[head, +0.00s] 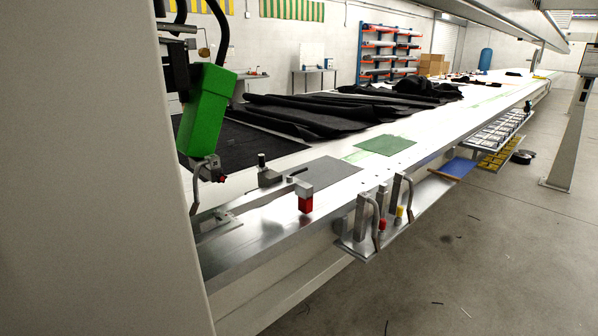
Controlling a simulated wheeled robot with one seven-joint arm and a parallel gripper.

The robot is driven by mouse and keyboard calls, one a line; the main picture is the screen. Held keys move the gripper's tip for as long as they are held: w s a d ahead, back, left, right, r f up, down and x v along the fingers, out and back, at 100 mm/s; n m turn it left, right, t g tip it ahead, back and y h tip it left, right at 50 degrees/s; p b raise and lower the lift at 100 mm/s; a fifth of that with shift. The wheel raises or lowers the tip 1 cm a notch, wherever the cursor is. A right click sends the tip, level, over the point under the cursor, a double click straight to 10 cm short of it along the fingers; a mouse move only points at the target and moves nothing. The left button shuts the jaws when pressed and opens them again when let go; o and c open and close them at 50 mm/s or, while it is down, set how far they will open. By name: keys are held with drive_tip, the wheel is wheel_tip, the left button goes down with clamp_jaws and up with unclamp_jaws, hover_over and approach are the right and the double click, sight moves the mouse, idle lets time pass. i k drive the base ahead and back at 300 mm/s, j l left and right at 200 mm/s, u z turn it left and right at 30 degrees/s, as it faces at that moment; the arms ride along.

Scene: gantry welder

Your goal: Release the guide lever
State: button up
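A small metal guide assembly lies on the near edge of the long white bench (340,180). Its upright black-knobbed lever (262,161) stands above a dark clamp body (269,178). A grey bar (293,184) runs from there to a red block (305,204) at the metal edge strip. I cannot tell for certain which part is the guide lever, or whether it is locked. A green welding head (205,109) hangs to the left, with a metal nozzle part and a small red knob below it. My gripper is not in view.
A pale panel (85,170) fills the left side. A metal tool shelf (357,248) with handled tools juts from the bench front. Black fabric (310,112) and a green patch (385,145) lie on the bench. The floor at right is mostly open, with a grey post (567,140).

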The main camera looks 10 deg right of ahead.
sight(290, 178)
drive_tip(key=l+u, duration=0.1)
drive_tip(key=l, duration=0.65)
drive_tip(key=i+l+u, duration=0.2)
drive_tip(key=l, duration=0.4)
drive_tip(key=l+u, duration=0.15)
drive_tip(key=l, duration=0.45)
drive_tip(key=i+l+u, duration=0.2)
drive_tip(key=l, duration=0.4)
drive_tip(key=i+l+u, duration=0.35)
drive_tip(key=i+l, duration=0.3)
drive_tip(key=l, duration=0.1)
